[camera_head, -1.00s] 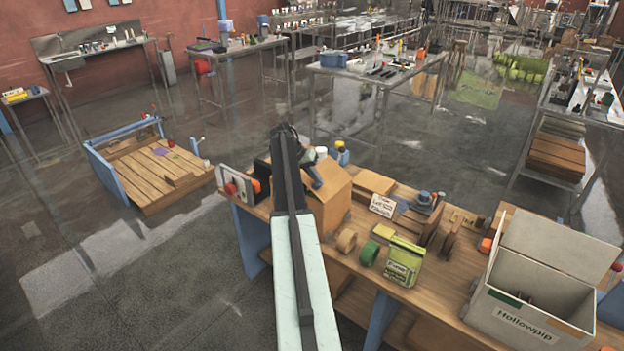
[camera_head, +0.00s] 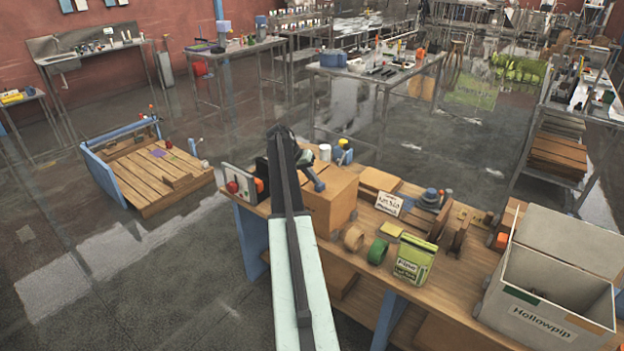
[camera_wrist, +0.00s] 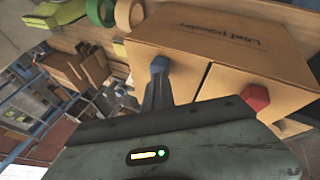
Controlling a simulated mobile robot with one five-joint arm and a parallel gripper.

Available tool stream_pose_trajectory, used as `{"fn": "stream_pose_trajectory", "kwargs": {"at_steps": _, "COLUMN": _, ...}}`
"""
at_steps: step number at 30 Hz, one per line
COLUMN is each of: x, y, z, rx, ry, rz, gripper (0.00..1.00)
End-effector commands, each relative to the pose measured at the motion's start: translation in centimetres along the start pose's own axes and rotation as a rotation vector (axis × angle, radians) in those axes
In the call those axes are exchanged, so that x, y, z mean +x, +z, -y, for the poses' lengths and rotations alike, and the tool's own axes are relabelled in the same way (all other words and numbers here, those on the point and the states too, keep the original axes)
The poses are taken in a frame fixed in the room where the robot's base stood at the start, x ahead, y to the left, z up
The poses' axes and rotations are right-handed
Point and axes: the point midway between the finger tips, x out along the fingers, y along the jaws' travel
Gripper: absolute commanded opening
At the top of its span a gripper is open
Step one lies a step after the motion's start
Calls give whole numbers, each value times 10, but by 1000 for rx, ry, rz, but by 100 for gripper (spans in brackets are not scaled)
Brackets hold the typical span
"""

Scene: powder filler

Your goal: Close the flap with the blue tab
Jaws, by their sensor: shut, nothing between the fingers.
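A cardboard box (camera_head: 336,205) stands on the wooden bench; it is marked "Leaf powder" in the wrist view (camera_wrist: 230,45). Below its lettered face, a dark gap separates two cardboard panels. The blue tab (camera_wrist: 158,64) is at the left panel, and a red tab (camera_wrist: 256,96) is at the right one. My gripper (camera_wrist: 157,88) is shut and empty, its dark fingers ending at the blue tab and partly covering that panel. In the head view, my gripper (camera_head: 312,176) is at the box's upper left. Contact and the flap's exact angle cannot be told.
Tape rolls, with a green one (camera_head: 378,251), and a yellow-green packet (camera_head: 413,260) stand right of the box. A switch panel (camera_head: 238,184) is to its left. An open grey "Hollowpip" bin (camera_head: 530,318) is at the bench's right end.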

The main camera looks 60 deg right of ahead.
Motion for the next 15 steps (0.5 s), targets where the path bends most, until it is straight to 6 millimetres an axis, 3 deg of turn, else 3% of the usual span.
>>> {"fn": "stream_pose_trajectory", "kwargs": {"at_steps": 15, "x": 0, "y": 6, "z": 8, "rx": -4, "ry": -11, "rz": 10, "gripper": 0}}
